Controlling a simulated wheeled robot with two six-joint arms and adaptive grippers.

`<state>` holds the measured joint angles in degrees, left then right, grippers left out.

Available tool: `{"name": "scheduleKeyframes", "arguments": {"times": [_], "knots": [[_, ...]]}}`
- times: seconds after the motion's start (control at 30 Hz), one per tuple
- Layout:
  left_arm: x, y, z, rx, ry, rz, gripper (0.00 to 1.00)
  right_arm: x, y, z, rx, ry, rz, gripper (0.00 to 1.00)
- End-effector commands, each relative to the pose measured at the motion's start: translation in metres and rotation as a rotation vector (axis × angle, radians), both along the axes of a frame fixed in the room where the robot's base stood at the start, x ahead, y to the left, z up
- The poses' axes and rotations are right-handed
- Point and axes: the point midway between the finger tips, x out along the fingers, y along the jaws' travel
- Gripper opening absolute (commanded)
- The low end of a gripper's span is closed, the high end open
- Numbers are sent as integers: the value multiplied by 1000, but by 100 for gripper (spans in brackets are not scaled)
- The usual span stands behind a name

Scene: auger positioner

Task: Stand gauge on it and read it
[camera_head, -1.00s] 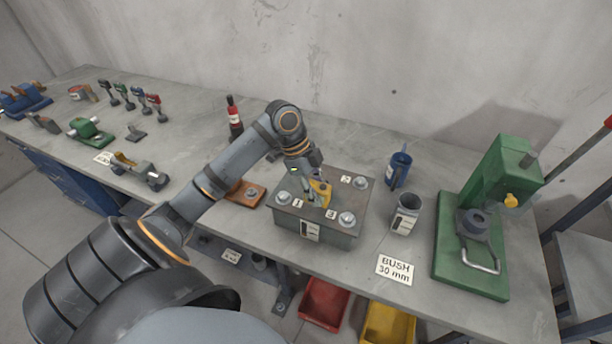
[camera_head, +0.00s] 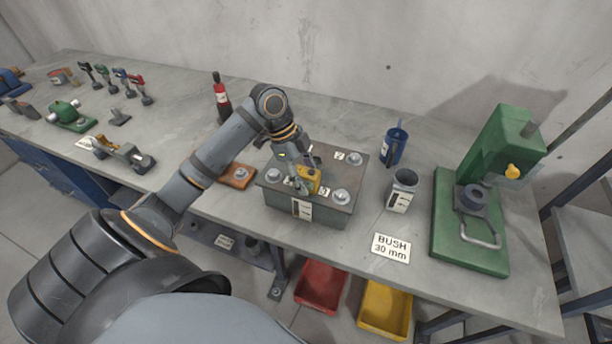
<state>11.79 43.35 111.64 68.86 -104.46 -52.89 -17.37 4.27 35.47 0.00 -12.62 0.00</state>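A grey metal block (camera_head: 322,215) with bolts at its corners and small numbered labels stands on the bench. A small yellow piece (camera_head: 312,186), possibly the gauge, is at the middle of its top and looks upright. My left gripper (camera_head: 303,187) points down at the block's top, right against the yellow piece. The fingers are small and overlap it, so I cannot tell whether they grip it. No dial or reading is legible. My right gripper is not in view.
A green press (camera_head: 450,220) stands at the right. A grey cup (camera_head: 403,190), a blue cup (camera_head: 392,148) and a "BUSH 30 mm" card (camera_head: 391,248) lie between. A red bottle (camera_head: 221,100) stands behind my arm. An orange-brown plate (camera_head: 238,177) is left of the block.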

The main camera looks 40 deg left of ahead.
Motion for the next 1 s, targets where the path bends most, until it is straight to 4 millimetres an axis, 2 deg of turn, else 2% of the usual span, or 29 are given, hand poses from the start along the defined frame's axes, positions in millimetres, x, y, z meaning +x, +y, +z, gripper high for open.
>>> {"name": "scheduleKeyframes", "arguments": {"times": [0.27,0.37,0.7,0.8,1.0], "knots": [[0,2,6,1,-2,0,56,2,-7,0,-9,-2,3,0],[-1,9,22,6,-5,0,56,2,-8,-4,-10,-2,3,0],[-8,38,95,2,-5,2,56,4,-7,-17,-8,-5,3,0],[-9,42,107,0,-3,1,56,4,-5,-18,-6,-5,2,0],[-10,45,115,-1,0,0,56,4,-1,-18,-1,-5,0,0]]}}
